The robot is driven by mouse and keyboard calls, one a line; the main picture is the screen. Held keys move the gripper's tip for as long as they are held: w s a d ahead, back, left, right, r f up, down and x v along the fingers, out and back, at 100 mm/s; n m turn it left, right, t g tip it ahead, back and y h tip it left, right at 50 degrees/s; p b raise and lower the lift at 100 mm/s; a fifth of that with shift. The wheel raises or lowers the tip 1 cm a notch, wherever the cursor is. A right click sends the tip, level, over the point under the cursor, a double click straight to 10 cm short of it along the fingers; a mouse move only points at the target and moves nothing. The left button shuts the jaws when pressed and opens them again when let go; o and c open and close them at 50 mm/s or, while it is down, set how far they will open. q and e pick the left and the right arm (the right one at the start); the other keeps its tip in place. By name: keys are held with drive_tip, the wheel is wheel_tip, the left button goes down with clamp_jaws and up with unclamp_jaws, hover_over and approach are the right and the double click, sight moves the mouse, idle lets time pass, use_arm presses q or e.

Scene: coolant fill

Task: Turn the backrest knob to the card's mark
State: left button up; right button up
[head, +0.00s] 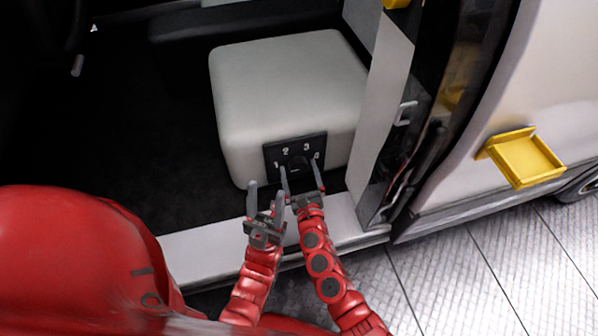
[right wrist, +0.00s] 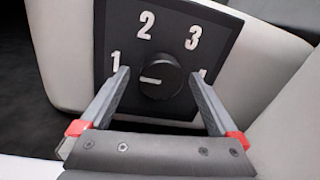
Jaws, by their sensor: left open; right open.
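The backrest knob (right wrist: 160,77) is a round black dial on a black plate (right wrist: 188,18) marked 1, 2, 3 and a partly hidden 4. Its white line points left, a little below the 1. In the head view the plate (head: 271,163) is on the front of the pale seat block. My right gripper (head: 301,172) is open. Its fingers stand on either side of the knob, apparently without touching it. My left gripper (head: 266,192) is open and empty, lower and left of the right one. I cannot see a card in either view.
The pale seat block (head: 285,75) stands inside the vehicle's door opening, above the sill (head: 200,252). A grey door pillar (head: 385,110) rises close to the right of it. A yellow tray (head: 525,157) sticks out from the body side. Dark floor lies left of the seat.

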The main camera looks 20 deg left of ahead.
drive_tip(key=shift+w+a, duration=0.1)
drive_tip(key=shift+w, duration=0.15)
drive_tip(key=c, duration=1.4)
